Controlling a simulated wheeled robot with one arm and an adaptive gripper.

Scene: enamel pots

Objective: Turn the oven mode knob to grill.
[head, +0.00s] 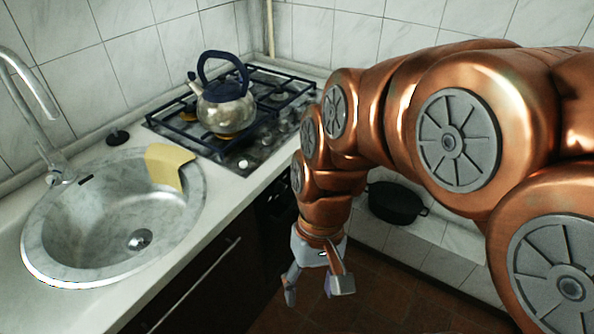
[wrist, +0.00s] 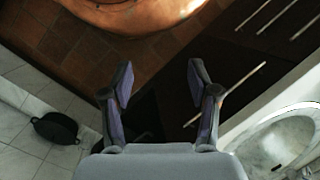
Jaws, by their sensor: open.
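My gripper (head: 316,288) hangs open and empty in front of the dark cabinet fronts, below counter height. In the wrist view its two fingers (wrist: 161,82) are spread apart with nothing between them. The dark oven front (head: 272,208) shows in part under the hob, to the left of my wrist. My arm hides much of it. The oven mode knob cannot be made out in either view, and no grill mark can be read.
A kettle (head: 224,104) stands on the gas hob (head: 240,162). Left of it is a round sink (head: 60,222) with a yellow cloth (head: 168,165) over its rim. A black pot (head: 396,203) is beyond my arm. The brown floor (head: 385,290) is clear beside my gripper.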

